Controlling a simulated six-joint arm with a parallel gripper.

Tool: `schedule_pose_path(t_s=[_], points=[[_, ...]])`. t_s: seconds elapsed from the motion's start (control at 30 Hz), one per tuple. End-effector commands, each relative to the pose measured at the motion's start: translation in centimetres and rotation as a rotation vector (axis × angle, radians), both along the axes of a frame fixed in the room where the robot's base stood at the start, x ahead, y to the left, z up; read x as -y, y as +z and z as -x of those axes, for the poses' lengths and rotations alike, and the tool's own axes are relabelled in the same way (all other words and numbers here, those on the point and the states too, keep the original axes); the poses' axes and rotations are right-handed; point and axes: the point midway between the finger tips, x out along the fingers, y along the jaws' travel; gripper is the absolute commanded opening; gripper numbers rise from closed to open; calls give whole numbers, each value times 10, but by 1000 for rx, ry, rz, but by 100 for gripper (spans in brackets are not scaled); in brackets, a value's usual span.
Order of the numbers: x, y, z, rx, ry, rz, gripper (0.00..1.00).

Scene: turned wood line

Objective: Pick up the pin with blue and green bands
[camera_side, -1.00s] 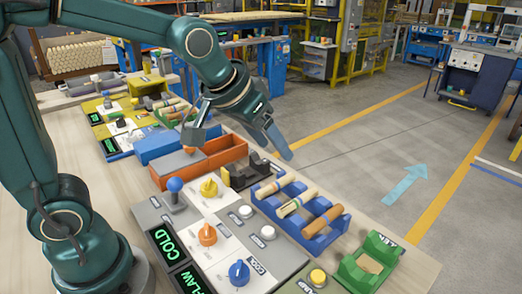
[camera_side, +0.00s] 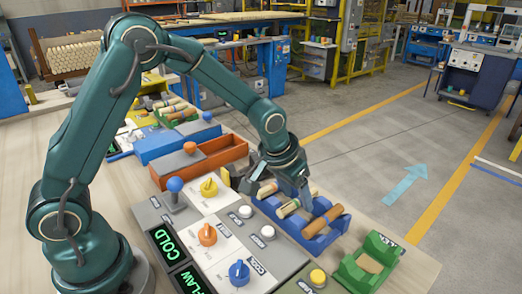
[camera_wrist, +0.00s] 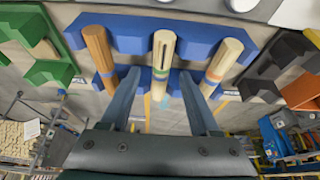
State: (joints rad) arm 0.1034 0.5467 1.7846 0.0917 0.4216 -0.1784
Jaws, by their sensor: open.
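Three wooden pins lie side by side in a blue rack (camera_side: 318,243), which also shows in the wrist view (camera_wrist: 130,38). The pin with blue and green bands (camera_wrist: 163,52) is the middle one; its near end shows in the side view (camera_side: 288,209). My gripper (camera_wrist: 161,75) is open and empty over the rack, one finger on each side of this middle pin in the wrist view. In the side view my gripper (camera_side: 303,200) hides the pin's far part. I cannot tell how deep the fingers reach beside it.
A darker brown pin (camera_side: 322,222) and a pale pin (camera_side: 267,190) flank the middle one closely. A green holder (camera_side: 368,262) stands to the right. An orange tray (camera_side: 205,160) and a panel with knobs (camera_side: 208,234) are to the left.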

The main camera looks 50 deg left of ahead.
Motion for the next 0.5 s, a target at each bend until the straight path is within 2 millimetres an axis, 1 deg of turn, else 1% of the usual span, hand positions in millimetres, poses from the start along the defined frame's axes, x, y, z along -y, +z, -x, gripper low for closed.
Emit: schedule_pose_path(t_s=[0.1,0.3,0.33,0.37,0.4,0.47,0.5], points=[[0,-4,-1,0,0,0,62],[0,-4,-2,1,0,0,62],[0,-4,-2,1,0,0,59],[0,-4,-2,1,0,0,47],[0,-4,-2,1,0,0,32],[0,-4,-2,1,0,0,9],[0,-4,-2,1,0,0,0]])
